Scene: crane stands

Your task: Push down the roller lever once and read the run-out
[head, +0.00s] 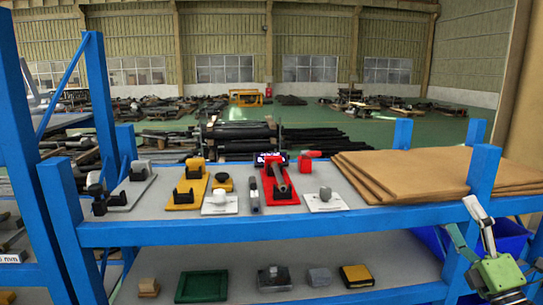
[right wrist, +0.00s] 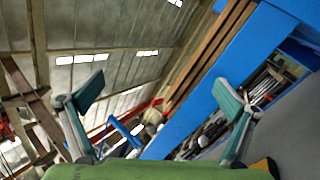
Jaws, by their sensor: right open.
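A red stand (head: 282,196) with a dark display (head: 270,158) and a grey bar-shaped lever (head: 279,177) sits in the middle of the upper shelf. The display's reading is too small to make out. I cannot tell for sure which part is the roller. My right gripper (head: 465,222) is at the far right, in front of the shelf's right post and well apart from the stand. In the right wrist view, its two fingers (right wrist: 160,96) are spread with nothing between them. My left gripper does not show.
Yellow stands (head: 187,197), grey stands (head: 130,190), white plates (head: 219,203) and a red block (head: 309,154) share the blue shelf (head: 250,233). Brown sheets (head: 410,172) fill its right side. A green tray (head: 202,286) and small blocks lie on the lower shelf.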

